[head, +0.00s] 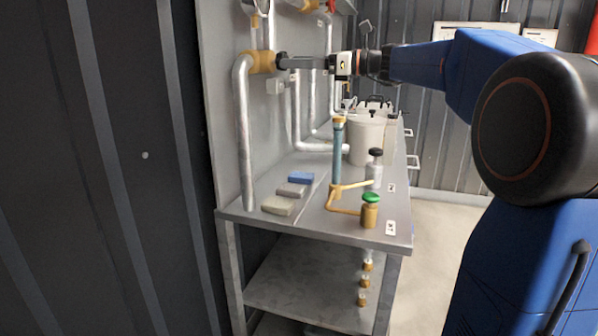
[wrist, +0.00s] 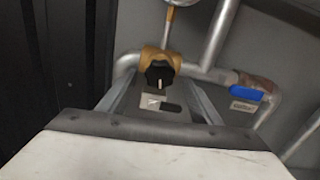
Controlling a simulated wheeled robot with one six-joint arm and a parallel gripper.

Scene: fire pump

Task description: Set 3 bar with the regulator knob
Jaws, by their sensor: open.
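The black regulator knob (wrist: 159,74) sits on the front of a brass regulator body (wrist: 150,55) on the wall pipe. A pale mark on the knob points down in the wrist view. In the head view the knob (head: 282,61) is at the fingertips of my gripper (head: 287,62), in front of the brass body (head: 262,62). In the wrist view my gripper (wrist: 160,84) is open, with one finger to each side of the knob. I cannot tell whether the fingers touch it. A small plate with a dark label lies below the knob. The pressure reading is not legible.
A blue valve lever (wrist: 245,92) is to the right of the knob, on the pipe. Below my arm, a bench (head: 322,233) holds blocks, a green-capped brass valve (head: 370,211) and a white container (head: 366,138). A dark wall (head: 100,170) stands at left.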

